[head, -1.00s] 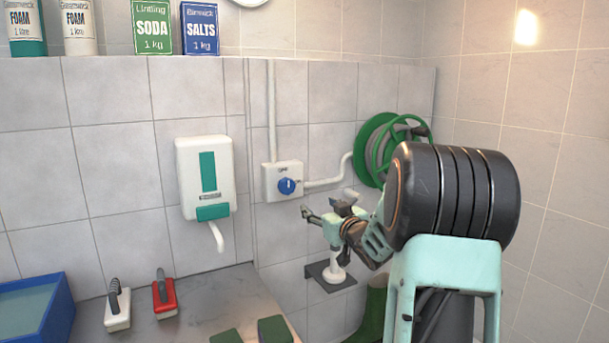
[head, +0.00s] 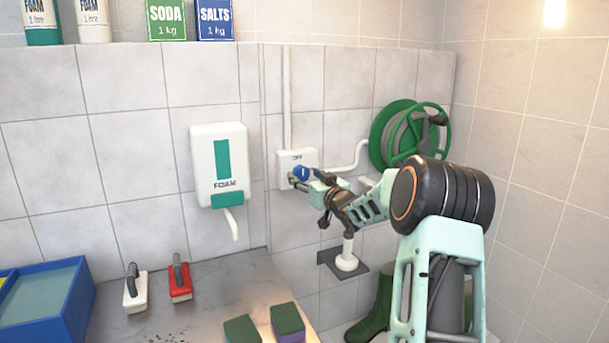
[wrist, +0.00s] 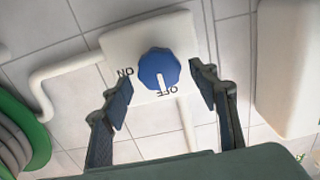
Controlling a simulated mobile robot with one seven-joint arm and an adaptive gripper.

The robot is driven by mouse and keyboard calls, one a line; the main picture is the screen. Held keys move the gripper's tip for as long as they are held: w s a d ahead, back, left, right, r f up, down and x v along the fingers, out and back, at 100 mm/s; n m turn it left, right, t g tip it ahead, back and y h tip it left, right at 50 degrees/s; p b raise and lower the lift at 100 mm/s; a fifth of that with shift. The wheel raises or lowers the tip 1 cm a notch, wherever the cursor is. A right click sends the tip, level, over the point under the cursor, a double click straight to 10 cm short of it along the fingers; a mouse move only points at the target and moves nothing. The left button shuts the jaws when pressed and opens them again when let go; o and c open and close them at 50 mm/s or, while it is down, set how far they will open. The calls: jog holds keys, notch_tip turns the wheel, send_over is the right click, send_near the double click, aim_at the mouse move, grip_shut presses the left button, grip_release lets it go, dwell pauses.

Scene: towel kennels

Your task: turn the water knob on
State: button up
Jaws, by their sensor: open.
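The blue water knob (head: 301,173) sits on a white wall box (head: 284,160) with pipes running up and to the right. In the wrist view the knob (wrist: 159,69) has a white pointer line aimed at the OFF mark; the ON mark is at its left. My gripper (head: 299,182) is at the box, partly covering the knob in the head view. In the wrist view my gripper (wrist: 160,92) is open, one finger on each side of the knob, with visible gaps. Whether the fingertips reach to the knob's depth is hard to tell.
A white foam dispenser (head: 218,165) hangs left of the box. A green hose reel (head: 410,135) is on the wall to the right. Brushes (head: 180,280), sponges (head: 288,320) and a blue tub (head: 50,305) are on the counter below.

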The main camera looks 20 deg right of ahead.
jog(key=shift+w, duration=0.45)
jog(key=c, duration=1.2)
jog(key=shift+o, duration=0.2)
